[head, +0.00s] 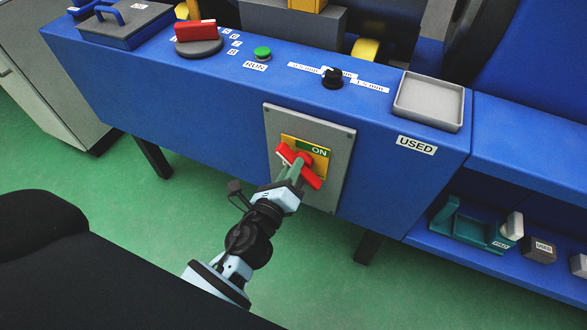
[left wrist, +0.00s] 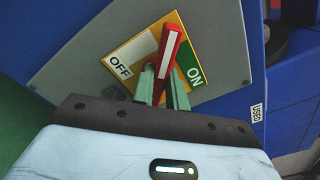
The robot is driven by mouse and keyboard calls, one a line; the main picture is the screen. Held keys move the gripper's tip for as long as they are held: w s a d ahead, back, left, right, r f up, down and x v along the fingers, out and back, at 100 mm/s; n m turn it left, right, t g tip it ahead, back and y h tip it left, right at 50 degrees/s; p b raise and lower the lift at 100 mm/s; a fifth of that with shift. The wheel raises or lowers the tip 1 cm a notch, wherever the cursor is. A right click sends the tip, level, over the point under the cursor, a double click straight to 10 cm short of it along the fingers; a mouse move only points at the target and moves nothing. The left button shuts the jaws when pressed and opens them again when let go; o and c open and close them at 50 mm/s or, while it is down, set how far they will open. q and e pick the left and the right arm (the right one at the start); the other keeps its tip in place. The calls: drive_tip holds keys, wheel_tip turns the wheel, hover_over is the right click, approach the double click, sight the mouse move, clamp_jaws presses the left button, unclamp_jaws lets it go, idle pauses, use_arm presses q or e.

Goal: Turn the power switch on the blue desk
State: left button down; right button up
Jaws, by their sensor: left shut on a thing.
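The power switch is a red handle (head: 312,178) with a white stripe, on a yellow plate with a green ON field (head: 319,152). The plate sits on a grey panel (head: 338,173) on the front of the blue desk (head: 210,120). My left gripper (head: 293,170) is shut on the red handle. In the left wrist view its green fingers (left wrist: 162,88) stand on either side of the red handle (left wrist: 170,50). That view shows the OFF label (left wrist: 121,71) at the left and the ON label (left wrist: 193,75) at the right. The handle is tilted. My right gripper is not in view.
On the desk top are a red-handled knob (head: 196,33), a green RUN button (head: 262,53), a black knob (head: 333,78) and a grey tray (head: 430,100) above a USED label. A lower shelf (head: 500,262) at the right holds small parts. Green floor is free below the desk.

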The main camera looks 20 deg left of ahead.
use_arm(q)
drive_tip(key=shift+a+f+n, duration=0.1)
drive_tip(key=shift+f+n, duration=0.1)
drive_tip(key=shift+n, duration=1.25)
drive_tip(key=shift+a+f+n, duration=0.1)
drive_tip(key=shift+f+n, duration=0.05)
drive_tip(key=shift+n, duration=1.25)
drive_tip(key=shift+f+n, duration=0.2)
drive_tip(key=shift+n, duration=1.25)
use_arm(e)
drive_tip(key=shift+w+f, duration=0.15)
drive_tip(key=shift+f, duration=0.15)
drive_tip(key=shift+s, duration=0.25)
use_arm(q)
drive_tip(key=c, duration=1.4)
unclamp_jaws()
drive_tip(key=shift+s, duration=0.1)
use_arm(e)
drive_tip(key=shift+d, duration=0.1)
